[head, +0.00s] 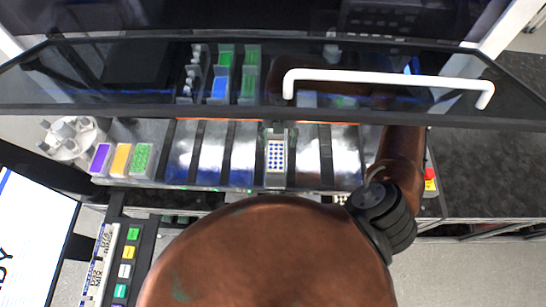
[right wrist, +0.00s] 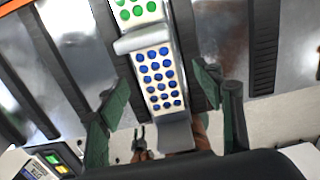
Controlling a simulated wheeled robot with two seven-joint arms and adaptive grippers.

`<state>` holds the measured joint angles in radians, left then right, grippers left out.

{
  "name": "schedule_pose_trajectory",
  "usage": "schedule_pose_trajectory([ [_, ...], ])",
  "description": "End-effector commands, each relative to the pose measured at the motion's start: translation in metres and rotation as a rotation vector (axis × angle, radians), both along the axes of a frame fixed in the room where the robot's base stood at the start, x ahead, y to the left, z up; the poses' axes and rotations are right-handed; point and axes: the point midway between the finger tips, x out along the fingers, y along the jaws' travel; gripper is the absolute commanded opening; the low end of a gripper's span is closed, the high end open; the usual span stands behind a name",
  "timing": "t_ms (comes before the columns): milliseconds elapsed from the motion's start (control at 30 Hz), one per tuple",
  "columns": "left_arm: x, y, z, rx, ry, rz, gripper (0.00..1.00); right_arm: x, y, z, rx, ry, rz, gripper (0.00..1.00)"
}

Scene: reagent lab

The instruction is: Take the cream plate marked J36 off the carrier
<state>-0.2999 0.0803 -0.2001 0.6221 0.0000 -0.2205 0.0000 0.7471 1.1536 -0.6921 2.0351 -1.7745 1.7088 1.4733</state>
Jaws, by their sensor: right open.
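A pale plate with rows of blue wells (head: 276,155) sits on a narrow carrier in the middle of the deck. It also shows in the right wrist view (right wrist: 160,75); no J36 mark can be read. My right gripper (right wrist: 160,98) is open, with its green-padded fingers apart on either side of the plate's near part; contact is not visible. The carrier's grey near end (right wrist: 177,136) shows below the plate. A small dark two-pronged shape (right wrist: 143,145), probably my left gripper, lies far below.
A plate with green wells (right wrist: 135,12) stands just behind the blue one. Purple, orange and green containers (head: 122,160) stand at the left. A glass hood with a white handle (head: 390,76) hangs over the back. Dark rails (head: 325,150) line the deck.

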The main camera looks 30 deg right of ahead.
Motion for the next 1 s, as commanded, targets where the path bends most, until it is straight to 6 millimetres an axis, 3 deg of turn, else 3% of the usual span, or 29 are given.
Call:
schedule_pose_trajectory([
  [300,0.006,-0.001,0.02,-0.001,-0.008,-0.001,0.4,-0.001,0.01,-0.037,0.001,0.005,0.004,0.61],
  [500,0.002,0.0,0.022,0.0,-0.003,0.0,0.4,0.0,0.009,-0.059,-0.001,0.003,0.002,0.61],
  [733,-0.001,0.0,0.021,0.0,0.002,0.001,0.4,0.0,0.009,-0.061,0.0,0.001,0.003,0.61],
  [1000,-0.001,0.0,0.021,0.0,0.002,0.001,0.4,0.0,0.009,-0.06,0.0,0.001,0.003,0.43],
])
